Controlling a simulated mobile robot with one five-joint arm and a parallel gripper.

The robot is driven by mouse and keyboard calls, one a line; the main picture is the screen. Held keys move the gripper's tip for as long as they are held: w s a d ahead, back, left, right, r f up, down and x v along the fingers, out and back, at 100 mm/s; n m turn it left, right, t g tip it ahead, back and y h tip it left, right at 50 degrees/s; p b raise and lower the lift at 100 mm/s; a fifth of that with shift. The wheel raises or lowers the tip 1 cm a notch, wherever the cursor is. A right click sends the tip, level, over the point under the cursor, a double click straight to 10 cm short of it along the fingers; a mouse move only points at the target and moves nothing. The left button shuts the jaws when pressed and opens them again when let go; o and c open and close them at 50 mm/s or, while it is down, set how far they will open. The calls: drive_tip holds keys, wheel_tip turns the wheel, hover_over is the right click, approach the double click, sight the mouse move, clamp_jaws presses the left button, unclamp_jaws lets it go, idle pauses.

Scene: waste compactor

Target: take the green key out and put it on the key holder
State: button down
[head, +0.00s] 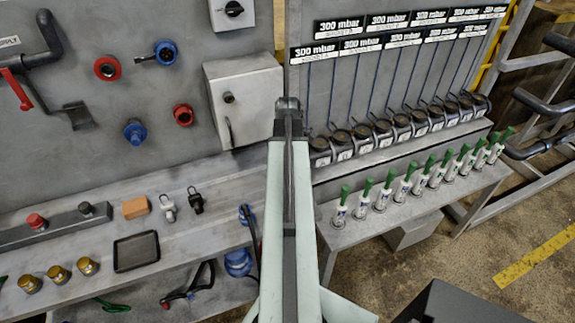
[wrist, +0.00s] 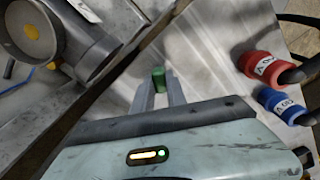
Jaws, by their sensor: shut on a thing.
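My gripper (wrist: 160,92) shows in the wrist view, its two grey fingers close together. A small green piece (wrist: 158,78), which looks like the green key, sits between the fingertips, and the fingers are shut on it. Most of the key is hidden by the fingers. A pale metal surface lies behind it, and I cannot tell whether the key touches anything there. In the head view my arm rises in the middle and hides the gripper and key. I cannot make out for certain which thing is the key holder.
In the wrist view, a red connector (wrist: 262,66) and a blue connector (wrist: 281,104) lie right of the gripper. In the head view, a grey wall box (head: 243,98), several green-handled white tools (head: 408,181), a black tray (head: 136,251) and an orange block (head: 136,207) surround my arm.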

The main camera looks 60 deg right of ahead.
drive_tip(key=c, duration=1.3)
unclamp_jaws()
drive_tip(key=shift+o, duration=0.2)
drive_tip(key=shift+c, duration=0.4)
wheel_tip(320, 180, up, 7)
drive_tip(key=p, duration=0.7)
